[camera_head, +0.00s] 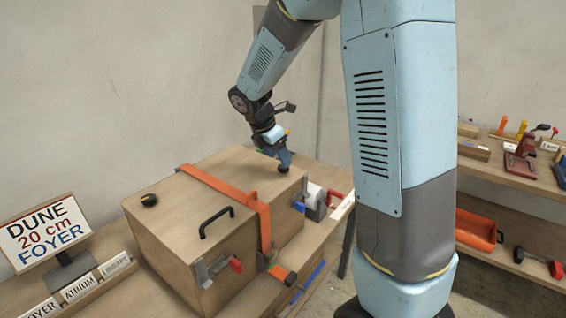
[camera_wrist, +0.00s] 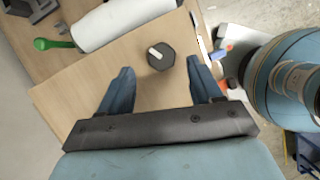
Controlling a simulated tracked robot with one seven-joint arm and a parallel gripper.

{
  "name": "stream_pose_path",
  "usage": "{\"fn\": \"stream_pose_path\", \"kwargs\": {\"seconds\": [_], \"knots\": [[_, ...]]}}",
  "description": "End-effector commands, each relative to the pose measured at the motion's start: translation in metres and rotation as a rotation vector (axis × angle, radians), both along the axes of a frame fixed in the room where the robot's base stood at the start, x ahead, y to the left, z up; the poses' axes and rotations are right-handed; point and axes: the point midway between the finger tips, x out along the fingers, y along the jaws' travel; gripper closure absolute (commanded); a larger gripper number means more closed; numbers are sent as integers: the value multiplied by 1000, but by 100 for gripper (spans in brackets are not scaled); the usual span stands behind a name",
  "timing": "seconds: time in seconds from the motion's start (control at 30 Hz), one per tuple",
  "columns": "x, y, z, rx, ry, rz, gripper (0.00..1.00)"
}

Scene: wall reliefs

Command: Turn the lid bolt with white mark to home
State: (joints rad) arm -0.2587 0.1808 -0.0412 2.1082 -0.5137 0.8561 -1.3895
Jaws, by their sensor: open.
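The wooden box (camera_head: 190,228) stands on the bench with its lid shut. The dark lid bolt with a white mark (camera_wrist: 161,58) shows in the wrist view, its mark towards the upper left of its top. In the head view this dark bolt (camera_head: 283,169) is at the lid's far right, partly behind my fingers. My gripper (camera_wrist: 159,67) is open, one blue finger to each side of the bolt and apart from it; it also shows at the bolt in the head view (camera_head: 286,160). A home mark cannot be made out.
An orange strap (camera_head: 222,187) crosses the lid. A black handle (camera_head: 216,222) and another dark knob with a yellowish mark (camera_head: 149,200) are on the box's near left part. A white roll (camera_wrist: 122,22) lies beyond the box. A sign (camera_head: 45,232) stands left; a tool shelf (camera_head: 510,172) is right.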

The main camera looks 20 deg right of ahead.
Motion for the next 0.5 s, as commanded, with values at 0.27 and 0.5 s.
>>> {"fn": "stream_pose_path", "kwargs": {"seconds": [0.27,0.5], "knots": [[4,-11,-29,-1,1,-2,36],[5,-13,-33,0,0,-1,36]]}}
